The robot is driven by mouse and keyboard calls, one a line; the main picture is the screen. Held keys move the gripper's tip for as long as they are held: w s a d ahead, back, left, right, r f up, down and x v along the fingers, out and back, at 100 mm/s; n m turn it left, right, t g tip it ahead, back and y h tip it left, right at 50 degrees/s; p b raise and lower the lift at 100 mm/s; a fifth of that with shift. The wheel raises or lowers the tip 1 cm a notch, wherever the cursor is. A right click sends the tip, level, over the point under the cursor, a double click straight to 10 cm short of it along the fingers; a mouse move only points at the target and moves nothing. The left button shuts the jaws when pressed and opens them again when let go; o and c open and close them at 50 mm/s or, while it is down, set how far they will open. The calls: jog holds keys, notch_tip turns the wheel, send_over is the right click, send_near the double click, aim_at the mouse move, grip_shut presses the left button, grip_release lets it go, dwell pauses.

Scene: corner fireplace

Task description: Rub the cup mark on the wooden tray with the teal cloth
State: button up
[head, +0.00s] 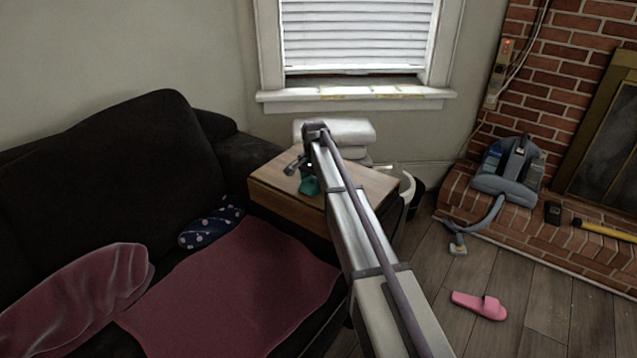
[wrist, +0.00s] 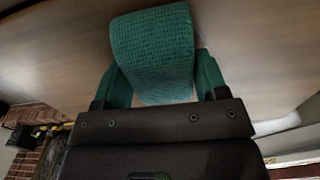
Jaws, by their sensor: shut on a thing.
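The teal cloth (head: 309,186) is at the wooden surface (head: 272,190) beside the sofa, a flat brown top that appears to be the wooden tray. In the wrist view the cloth (wrist: 152,45) is a thick, ribbed teal piece between the fingers of my gripper (wrist: 160,82), with the wood (wrist: 55,55) spread out behind it. My gripper is shut on the cloth. Whether the cloth touches the wood is hard to tell. I cannot make out the cup mark in either view; my arm and the cloth hide part of the wood.
The dark sofa (head: 110,165) with a maroon blanket (head: 240,285) and a spotted cushion (head: 208,224) is at the left. A white stack (head: 345,131) stands behind the wood. A blue-grey vacuum (head: 508,180) rests on the brick hearth. A pink slipper (head: 480,305) lies on the floor.

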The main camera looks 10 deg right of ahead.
jog(key=w+a, duration=0.2)
jog(key=w, duration=0.1)
jog(key=shift+w+a, duration=0.1)
jog(key=shift+a, duration=0.25)
jog(key=shift+f, duration=0.2)
jog(key=shift+r, duration=0.15)
jog(key=shift+s+d+r, duration=0.1)
jog(key=shift+s+d, duration=1.3)
jog(key=shift+s, duration=0.15)
jog(key=shift+s+d, duration=1.35)
jog(key=shift+s, duration=0.2)
jog(key=shift+f, duration=0.2)
jog(key=shift+w+a+r, duration=0.15)
jog(key=shift+w+a, duration=1.15)
jog(key=shift+w, duration=0.25)
jog(key=shift+w+a, duration=1.35)
jog(key=shift+w, duration=0.15)
